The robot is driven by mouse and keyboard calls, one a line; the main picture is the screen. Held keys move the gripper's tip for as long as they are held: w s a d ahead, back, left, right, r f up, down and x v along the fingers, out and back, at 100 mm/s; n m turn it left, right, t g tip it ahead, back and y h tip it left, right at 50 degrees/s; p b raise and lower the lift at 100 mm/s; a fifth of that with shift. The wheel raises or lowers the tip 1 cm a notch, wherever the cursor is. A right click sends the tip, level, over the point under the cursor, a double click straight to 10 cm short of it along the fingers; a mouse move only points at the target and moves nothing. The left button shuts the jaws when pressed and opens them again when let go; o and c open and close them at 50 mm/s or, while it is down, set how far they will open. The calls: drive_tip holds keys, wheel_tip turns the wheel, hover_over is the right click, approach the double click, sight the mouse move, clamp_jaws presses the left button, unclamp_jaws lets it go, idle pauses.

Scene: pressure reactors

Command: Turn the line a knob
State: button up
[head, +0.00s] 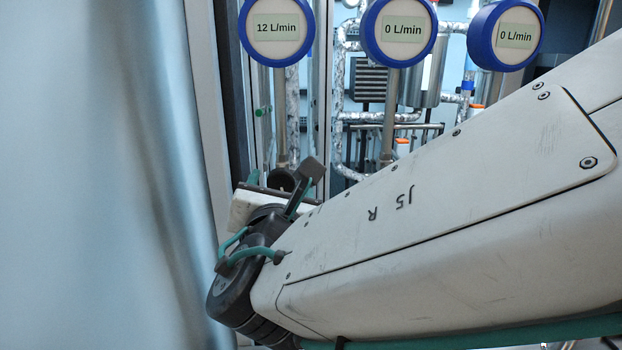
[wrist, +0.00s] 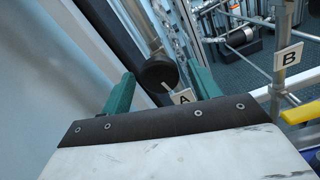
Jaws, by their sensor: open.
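The line A knob (wrist: 156,72) is a dark round knob with a pale pointer mark on its face, in the upper middle of the wrist view.
Two more displays, the middle one (head: 401,29) and the right one (head: 516,37), read 0 L/min. The label B (wrist: 288,57) and a yellow part (wrist: 301,111) lie to the right. A pale panel (head: 95,170) stands close on the left.

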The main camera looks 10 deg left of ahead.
sight(282, 187)
drive_tip(key=shift+v, duration=2.35)
drive_tip(key=shift+f+m, duration=0.1)
drive_tip(key=shift+m, duration=0.2)
drive_tip(key=d+f+m+g+h, duration=0.5)
drive_tip(key=d+m, duration=0.3)
drive_tip(key=d, duration=0.3)
drive_tip(key=d+f+m+g+h, duration=0.45)
drive_tip(key=d+m, duration=0.35)
drive_tip(key=d, duration=0.4)
drive_tip(key=s+d+m+g+y, duration=0.5)
drive_tip(key=s+d+m, duration=0.7)
drive_tip(key=d+m, duration=0.4)
drive_tip(key=shift+s+m+g, duration=0.2)
drive_tip(key=shift+m+g, duration=0.55)
drive_tip(key=shift+m, duration=0.75)
